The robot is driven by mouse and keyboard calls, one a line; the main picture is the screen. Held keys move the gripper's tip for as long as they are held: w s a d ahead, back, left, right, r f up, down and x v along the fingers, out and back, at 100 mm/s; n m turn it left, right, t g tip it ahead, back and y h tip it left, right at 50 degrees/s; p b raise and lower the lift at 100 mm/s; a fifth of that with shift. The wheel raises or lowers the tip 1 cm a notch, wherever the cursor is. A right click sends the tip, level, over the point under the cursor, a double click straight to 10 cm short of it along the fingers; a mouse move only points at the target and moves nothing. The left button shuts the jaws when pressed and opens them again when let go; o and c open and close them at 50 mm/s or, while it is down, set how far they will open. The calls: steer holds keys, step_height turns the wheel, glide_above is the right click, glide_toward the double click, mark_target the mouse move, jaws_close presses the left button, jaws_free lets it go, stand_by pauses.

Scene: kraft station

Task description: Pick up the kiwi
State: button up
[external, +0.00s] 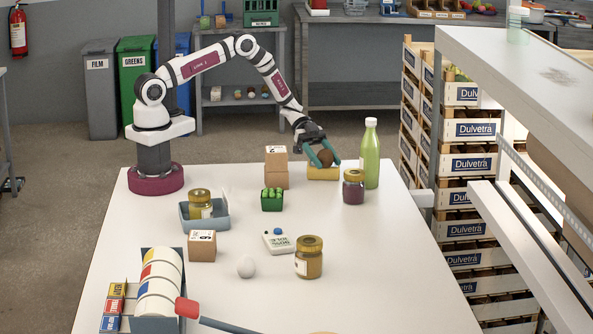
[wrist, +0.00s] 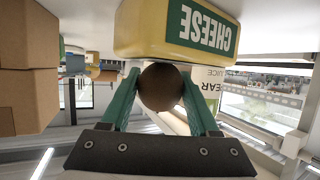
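The kiwi (external: 325,158) is a round brown ball at the far side of the white table, by the yellow cheese block. It also shows in the wrist view (wrist: 161,88), between the two teal fingers. My gripper (external: 322,156) points down and forward, with a finger on each side of the kiwi. In the wrist view the fingers of my gripper (wrist: 160,90) appear to touch it on both sides. Whether the kiwi touches the cheese block or is held clear of it, I cannot tell.
The cheese block (wrist: 185,30) is right beside the kiwi. A green bottle (external: 370,155) and a purple jar (external: 353,188) stand to the right. Stacked brown boxes (external: 276,168) stand to the left. The table's right front area is clear.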

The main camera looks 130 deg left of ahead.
jaws_close()
steer(key=shift+r, duration=0.55)
step_height(320, 180, up, 3)
steer(key=shift+f, duration=0.1)
steer(key=w+d+r, duration=0.3)
steer(key=d+r, duration=0.4)
steer(key=d, duration=0.4)
steer(key=s+a+f+n+y, duration=0.1)
steer(key=a+f, duration=0.1)
steer(key=a, duration=0.2)
steer(key=s+a+f+n+y, duration=0.2)
steer(key=a, duration=0.2)
steer(key=s+a+f+n+t+y, duration=0.1)
steer(key=s+a+f+y, duration=0.1)
steer(key=a, duration=0.2)
steer(key=shift+a+f, duration=0.25)
steer(key=shift+a, duration=0.1)
steer(key=f, duration=0.4)
steer(key=shift+a+f, duration=0.1)
steer(key=shift+a, duration=0.1)
